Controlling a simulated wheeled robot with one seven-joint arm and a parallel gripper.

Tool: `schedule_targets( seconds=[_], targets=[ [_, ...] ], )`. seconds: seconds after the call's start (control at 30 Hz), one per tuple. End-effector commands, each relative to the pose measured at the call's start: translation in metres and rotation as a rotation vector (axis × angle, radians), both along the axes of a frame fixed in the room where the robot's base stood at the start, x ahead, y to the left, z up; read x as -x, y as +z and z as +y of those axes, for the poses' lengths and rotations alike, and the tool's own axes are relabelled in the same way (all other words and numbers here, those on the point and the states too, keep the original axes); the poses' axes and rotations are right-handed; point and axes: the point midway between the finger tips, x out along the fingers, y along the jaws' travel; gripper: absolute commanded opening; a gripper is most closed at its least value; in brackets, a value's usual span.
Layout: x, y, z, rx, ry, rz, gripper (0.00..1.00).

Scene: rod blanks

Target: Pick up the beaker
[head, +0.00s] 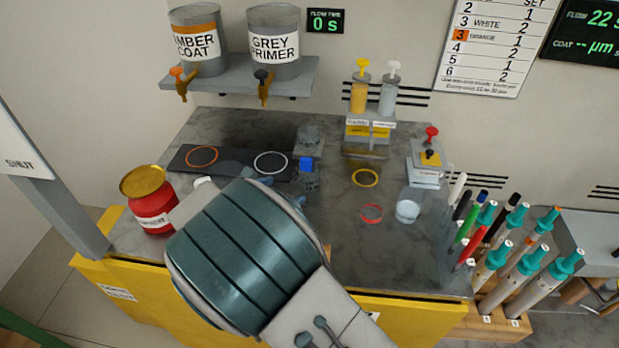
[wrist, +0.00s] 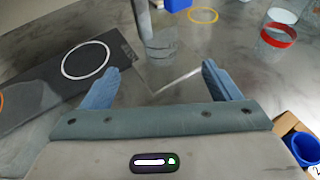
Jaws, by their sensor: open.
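The beaker (head: 407,210) is a small clear glass vessel standing upright on the grey bench, right of a red ring mark (head: 371,213). In the wrist view a clear vessel, which looks like the beaker (wrist: 283,17), is at the upper right, by the red ring (wrist: 278,34). My gripper (wrist: 162,82) is open, its two blue fingers apart with nothing held between them. In the head view my gripper (head: 281,190) is left of the beaker and apart from it; my wrist hides most of the fingers.
A grey stand with a blue block (head: 306,164) is just beyond my gripper. A dark pad (head: 228,170) with ring marks lies left of it. A red jar (head: 150,205) stands at the left. Several pens and tools stand right of the beaker. A yellow ring (head: 365,178) marks clear bench.

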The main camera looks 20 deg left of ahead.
Motion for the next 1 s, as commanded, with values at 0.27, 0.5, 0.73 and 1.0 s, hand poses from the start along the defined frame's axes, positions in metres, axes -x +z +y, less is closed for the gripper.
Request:
schedule_targets(
  seconds=[0.27,0.5,0.73,1.0],
  targets=[
    [-0.049,-0.020,-0.012,0.000,-0.005,0.000,0.83],
    [-0.063,-0.026,-0.015,-0.001,-0.004,0.001,0.83],
    [-0.088,-0.038,-0.020,0.000,-0.005,0.001,0.83],
    [-0.108,-0.047,-0.023,-0.003,-0.003,0.001,0.83]
  ],
)
